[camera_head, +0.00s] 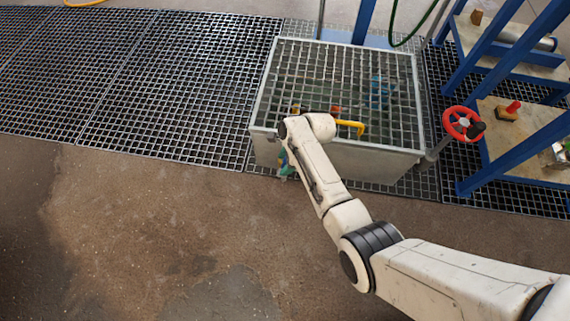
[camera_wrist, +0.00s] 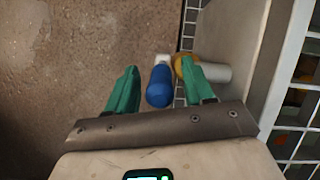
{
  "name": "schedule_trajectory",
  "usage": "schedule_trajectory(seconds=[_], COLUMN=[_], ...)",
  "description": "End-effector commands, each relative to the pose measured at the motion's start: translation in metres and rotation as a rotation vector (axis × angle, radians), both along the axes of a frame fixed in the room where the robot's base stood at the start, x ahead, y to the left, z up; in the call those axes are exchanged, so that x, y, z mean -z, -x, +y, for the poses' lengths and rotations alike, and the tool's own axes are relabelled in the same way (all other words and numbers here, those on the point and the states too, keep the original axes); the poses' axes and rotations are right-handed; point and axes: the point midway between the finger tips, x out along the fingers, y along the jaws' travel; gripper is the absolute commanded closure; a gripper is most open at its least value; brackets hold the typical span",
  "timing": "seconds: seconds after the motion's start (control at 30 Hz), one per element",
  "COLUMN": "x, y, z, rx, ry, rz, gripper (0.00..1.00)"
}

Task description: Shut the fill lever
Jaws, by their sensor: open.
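A blue rounded handle (camera_wrist: 159,88) shows in the wrist view between my open fingers, with a white piece (camera_wrist: 162,60) at its far end. It may be the fill lever; no label is readable. A yellow round part (camera_wrist: 181,66) and a pale pipe stub (camera_wrist: 214,72) sit beside it, toward the tank wall. My gripper (camera_wrist: 158,68) has green fingers, apart, either side of the blue handle in the picture; contact cannot be told. In the head view my gripper (camera_head: 286,167) is mostly hidden behind my arm at the tank's front left. A yellow bent handle (camera_head: 350,126) shows at the tank's front edge.
The metal tank (camera_head: 385,165) has a grating top and stands close to my gripper. A red handwheel (camera_head: 463,123) is at its right, by a blue-framed rack (camera_head: 510,155). Floor grating (camera_head: 170,90) lies left; the brown floor (camera_head: 190,220) in front is clear.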

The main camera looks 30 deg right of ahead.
Motion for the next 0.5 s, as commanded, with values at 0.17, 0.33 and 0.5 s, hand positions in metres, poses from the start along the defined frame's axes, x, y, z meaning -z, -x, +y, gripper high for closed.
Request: schedule_trajectory(seconds=[0.17, 0.33, 0.5], x=[0.0035, 0.0032, 0.0032], y=[-0.0007, -0.0006, -0.0005], z=[0.0015, 0.0014, 0.0014], rx=[0.0, 0.0, 0.0], ry=[0.0, 0.0, 0.0], rz=[0.0, 0.0, 0.0], gripper=[0.48, 0.48, 0.63])
